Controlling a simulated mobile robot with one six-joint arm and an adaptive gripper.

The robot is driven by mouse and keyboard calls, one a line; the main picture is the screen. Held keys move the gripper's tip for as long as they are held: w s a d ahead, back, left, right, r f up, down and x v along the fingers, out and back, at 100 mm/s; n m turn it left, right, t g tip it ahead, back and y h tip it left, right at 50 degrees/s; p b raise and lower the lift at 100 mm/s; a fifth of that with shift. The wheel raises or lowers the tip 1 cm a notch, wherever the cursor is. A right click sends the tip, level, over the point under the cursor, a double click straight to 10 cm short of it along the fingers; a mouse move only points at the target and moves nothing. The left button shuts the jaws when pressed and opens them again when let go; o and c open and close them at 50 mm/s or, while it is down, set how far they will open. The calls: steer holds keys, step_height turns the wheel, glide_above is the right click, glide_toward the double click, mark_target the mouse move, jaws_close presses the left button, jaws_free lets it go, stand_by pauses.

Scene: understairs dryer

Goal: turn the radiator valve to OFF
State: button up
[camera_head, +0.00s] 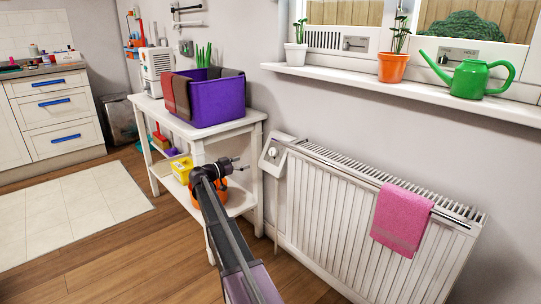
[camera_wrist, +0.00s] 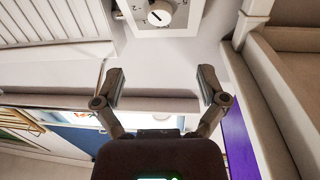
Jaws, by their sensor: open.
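The radiator valve (camera_head: 272,153) is a round white knob on a pale box at the left end of the white radiator (camera_head: 340,225). In the wrist view, its knob (camera_wrist: 158,13) shows at the top edge with a dark pointer line, and small marks around it are too small to read surely. My gripper (camera_head: 240,165) is left of the valve in the head view. In the wrist view, my gripper (camera_wrist: 162,80) is open and empty, its two fingers spread apart. The valve lies beyond the fingertips, apart from them.
A white shelf table (camera_head: 253,119) with a purple tub (camera_head: 218,100) stands left of the radiator. A pink towel (camera_head: 400,218) hangs over the radiator. The windowsill (camera_head: 330,76) above holds potted plants and a green watering can (camera_head: 470,80).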

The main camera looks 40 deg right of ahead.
mark_target(271, 153)
steer(key=shift+d, duration=0.1)
steer(key=d, duration=1.3)
steer(key=shift+s+d, duration=0.1)
steer(key=shift+d, duration=0.2)
steer(key=shift+c, duration=0.2)
